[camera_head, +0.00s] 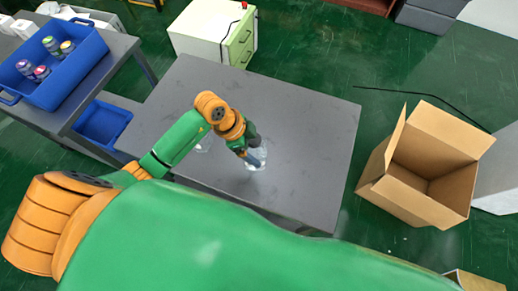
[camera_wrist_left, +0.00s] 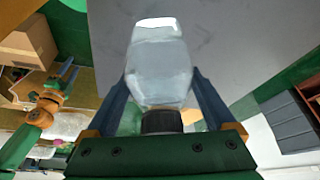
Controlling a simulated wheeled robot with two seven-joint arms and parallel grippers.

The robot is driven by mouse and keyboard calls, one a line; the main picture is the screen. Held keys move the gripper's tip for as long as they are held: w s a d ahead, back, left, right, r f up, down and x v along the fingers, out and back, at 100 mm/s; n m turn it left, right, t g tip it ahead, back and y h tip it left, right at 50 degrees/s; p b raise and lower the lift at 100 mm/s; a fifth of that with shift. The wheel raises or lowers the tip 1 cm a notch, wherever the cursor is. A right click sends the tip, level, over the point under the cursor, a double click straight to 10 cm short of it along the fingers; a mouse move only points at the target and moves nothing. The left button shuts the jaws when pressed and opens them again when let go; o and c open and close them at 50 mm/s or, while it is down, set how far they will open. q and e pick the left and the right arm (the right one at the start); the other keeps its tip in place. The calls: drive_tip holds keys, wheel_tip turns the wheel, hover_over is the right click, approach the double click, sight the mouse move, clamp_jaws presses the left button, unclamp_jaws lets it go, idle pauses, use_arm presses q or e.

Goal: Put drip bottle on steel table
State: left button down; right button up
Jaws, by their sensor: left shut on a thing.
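The clear drip bottle (camera_wrist_left: 160,65) is between the blue fingers of my left gripper (camera_wrist_left: 162,98) in the left wrist view, its dark cap (camera_wrist_left: 162,121) towards the palm. In the head view my left gripper (camera_head: 254,155) is shut on the bottle (camera_head: 257,163) over the front right part of the grey steel table (camera_head: 300,120). I cannot tell whether the bottle's base touches the tabletop. My right gripper (camera_wrist_left: 68,72) shows small at the left of the wrist view, and its opening is unclear.
A clear, faint object (camera_head: 204,146) is on the table, left of my gripper. An open cardboard box (camera_head: 415,205) stands right of the table. A blue crate (camera_head: 78,72) with several small bottles is on the left bench. A white cabinet (camera_head: 205,30) stands behind. The tabletop's right side is bare.

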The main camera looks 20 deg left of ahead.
use_arm(q)
drive_tip(key=shift+w+d+f, duration=0.3)
drive_tip(key=shift+d+f, duration=0.2)
drive_tip(key=shift+f, duration=0.05)
drive_tip(key=shift+w+d+f, duration=0.25)
drive_tip(key=shift+d+f, duration=0.2)
drive_tip(key=shift+f, duration=0.1)
wheel_tip(320, 180, down, 3)
drive_tip(key=shift+r, duration=0.15)
drive_tip(key=shift+a, duration=0.1)
use_arm(e)
drive_tip(key=shift+w+d+f, duration=0.1)
drive_tip(key=shift+d+f, duration=0.05)
drive_tip(key=shift+d, duration=0.05)
use_arm(q)
drive_tip(key=shift+f, duration=0.2)
unclamp_jaws()
drive_tip(key=shift+r, duration=0.3)
drive_tip(key=v, duration=1.1)
drive_tip(key=shift+s+a+r+p, duration=0.1)
drive_tip(key=shift+r+p, duration=0.25)
drive_tip(key=shift+r, duration=0.05)
use_arm(e)
drive_tip(key=shift+d+r, duration=0.1)
drive_tip(key=shift+r, duration=0.25)
